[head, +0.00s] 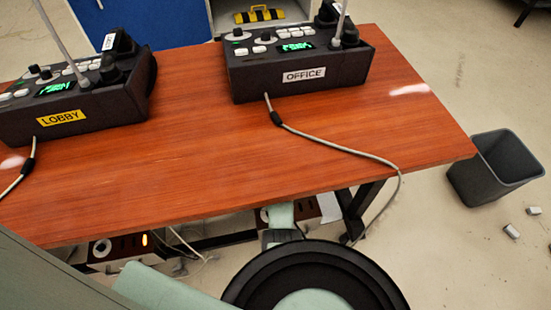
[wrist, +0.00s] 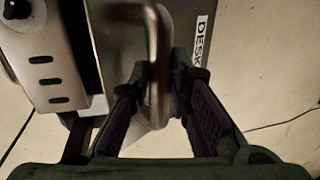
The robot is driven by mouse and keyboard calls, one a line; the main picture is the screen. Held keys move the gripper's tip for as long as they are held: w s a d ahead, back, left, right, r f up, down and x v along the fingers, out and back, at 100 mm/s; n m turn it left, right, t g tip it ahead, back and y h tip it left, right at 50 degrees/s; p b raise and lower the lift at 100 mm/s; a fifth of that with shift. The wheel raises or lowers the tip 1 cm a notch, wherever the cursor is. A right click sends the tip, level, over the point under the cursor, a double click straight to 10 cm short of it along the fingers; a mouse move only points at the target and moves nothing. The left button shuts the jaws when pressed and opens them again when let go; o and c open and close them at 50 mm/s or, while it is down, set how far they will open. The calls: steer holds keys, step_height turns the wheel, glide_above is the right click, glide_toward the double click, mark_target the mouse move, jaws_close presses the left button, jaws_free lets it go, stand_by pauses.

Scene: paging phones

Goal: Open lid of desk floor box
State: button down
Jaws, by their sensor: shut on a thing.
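The desk floor box lid (wrist: 118,40) is a grey metal plate seen close up in the wrist view, with a white label (wrist: 201,38) reading DESK on its right side. A bent metal handle (wrist: 157,45) stands out from it. My gripper (wrist: 160,82) is shut on this handle, with one finger on each side. In the head view, my arm reaches under the table, and my gripper is hidden there. A floor unit (head: 292,212) shows partly behind my arm; I cannot tell whether it is the same box.
A metal panel (wrist: 48,75) with slots and a black knob lies left of the lid. The wooden table (head: 330,160) overhangs my arm and carries the LOBBY phone (head: 70,105) and OFFICE phone (head: 300,70). A cable (head: 350,152) hangs over its edge. A bin (head: 495,168) stands right.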

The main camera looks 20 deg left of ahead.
steer(key=shift+f, duration=0.2)
steer(key=c, duration=1.7)
jaws_free()
steer(key=shift+f, duration=0.1)
steer(key=shift+o, duration=1.1)
steer(key=shift+w, duration=0.1)
